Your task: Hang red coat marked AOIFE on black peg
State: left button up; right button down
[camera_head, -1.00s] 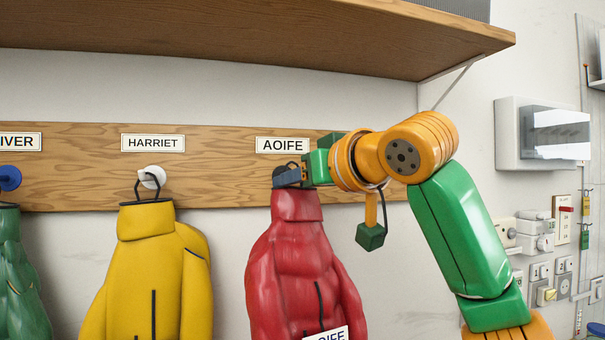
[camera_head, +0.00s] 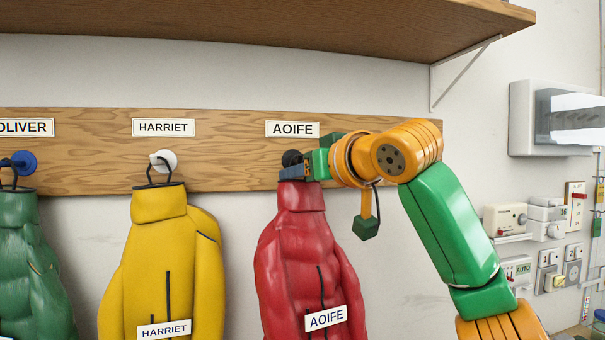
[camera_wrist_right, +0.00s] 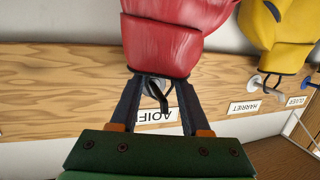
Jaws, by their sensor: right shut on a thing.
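The red coat (camera_head: 309,255) hangs upright with its AOIFE tag (camera_head: 325,318) low on its front. My right gripper (camera_head: 292,172) is shut on the coat's collar, which also shows between its fingertips in the right wrist view (camera_wrist_right: 158,70). The black peg (camera_head: 291,158) sits just above the gripper, below the AOIFE label (camera_head: 292,129) on the board. A dark loop (camera_wrist_right: 162,98) shows between the fingers in the right wrist view, close against the peg. I cannot tell for sure whether it is around the peg. My left gripper is out of view.
A yellow coat (camera_head: 160,255) hangs on a white peg (camera_head: 164,160) to the left, and a green coat (camera_head: 30,270) on a blue peg (camera_head: 24,163) beyond it. A wooden shelf (camera_head: 300,25) overhangs the board (camera_head: 230,150). Wall boxes and switches stand at the right.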

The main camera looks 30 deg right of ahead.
jog(key=shift+c, duration=1.4)
grip_release()
jog(key=shift+s+r, duration=0.1)
jog(key=shift+s, duration=0.15)
jog(key=s+r+b, duration=0.1)
jog(key=s+b, duration=0.2)
jog(key=s, duration=0.3)
jog(key=shift+s, duration=0.4)
